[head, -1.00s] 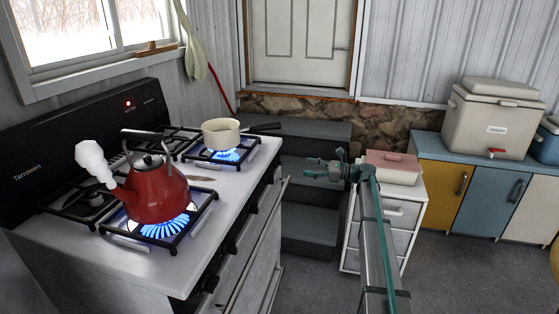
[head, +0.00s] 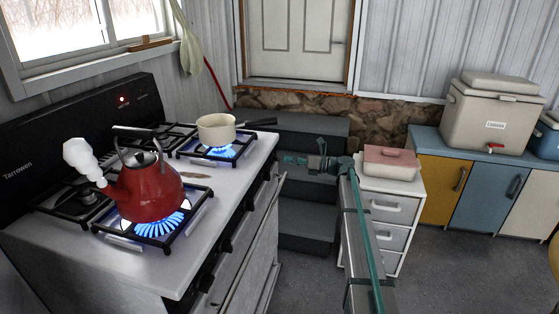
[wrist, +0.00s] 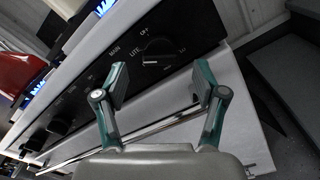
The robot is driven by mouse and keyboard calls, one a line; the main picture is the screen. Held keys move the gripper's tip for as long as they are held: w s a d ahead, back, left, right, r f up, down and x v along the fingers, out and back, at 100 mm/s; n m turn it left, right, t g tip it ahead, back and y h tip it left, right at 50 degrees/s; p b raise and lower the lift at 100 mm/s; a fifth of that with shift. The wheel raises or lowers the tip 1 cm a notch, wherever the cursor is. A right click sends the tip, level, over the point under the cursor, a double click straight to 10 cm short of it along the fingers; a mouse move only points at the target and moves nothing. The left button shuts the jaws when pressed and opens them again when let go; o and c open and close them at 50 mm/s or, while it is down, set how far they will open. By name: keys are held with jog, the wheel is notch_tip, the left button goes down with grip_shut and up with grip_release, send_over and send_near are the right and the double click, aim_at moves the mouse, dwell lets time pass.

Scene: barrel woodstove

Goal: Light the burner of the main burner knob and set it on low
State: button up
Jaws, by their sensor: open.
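The main burner knob (wrist: 158,56) is a dark round knob on the stove's black front panel, with OFF, LITE and MAIN lettering around it in the wrist view. A white mark shows on it, but its exact setting is hard to read. My gripper (wrist: 158,82) is open, its two teal fingers apart and empty, with the knob framed between and beyond the tips. In the head view my gripper (head: 287,160) is at the stove's far front corner. The stove (head: 190,262) has blue flames under a red kettle (head: 148,190) and under a cream pot (head: 216,129).
A handle bar (wrist: 130,130) runs along the stove front below the knobs. Grey steps (head: 305,225) stand beyond the stove. A white drawer unit (head: 398,208) with a pink-lidded box (head: 390,163) stands right of my gripper. The kettle is steaming.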

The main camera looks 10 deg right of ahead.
aim_at(275, 159)
jog(key=shift+x, duration=2.2)
jog(key=c, duration=1.1)
jog(key=shift+c, duration=0.2)
